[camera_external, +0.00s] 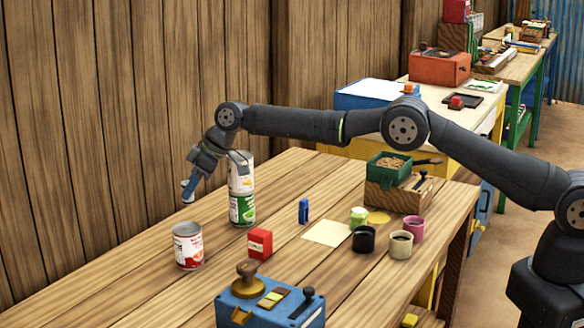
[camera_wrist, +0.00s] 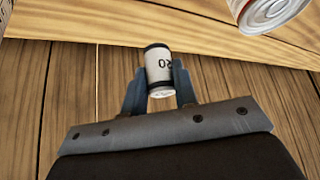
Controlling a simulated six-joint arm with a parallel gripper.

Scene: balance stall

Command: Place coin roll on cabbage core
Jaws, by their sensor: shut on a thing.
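The coin roll (camera_wrist: 158,66), a small white cylinder with dark end bands and dark print, is between the two blue fingers of my gripper (camera_wrist: 157,80) in the wrist view. The gripper is shut on it. In the external view my gripper (camera_external: 190,188) is at the far left, above the table's back edge by the plank wall, and the coin roll (camera_external: 186,196) shows partly below its fingers. A small pale green and white lump (camera_external: 358,216), which looks like the cabbage core, sits on the table right of centre, apart from my gripper.
Two stacked cans (camera_external: 242,208) stand just right of my gripper, and another can (camera_external: 188,246) stands in front. A red box (camera_external: 259,244), a blue upright item (camera_external: 303,211) and several cups (camera_external: 364,239) stand on the table. A pale paper sheet (camera_external: 327,233) lies flat.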

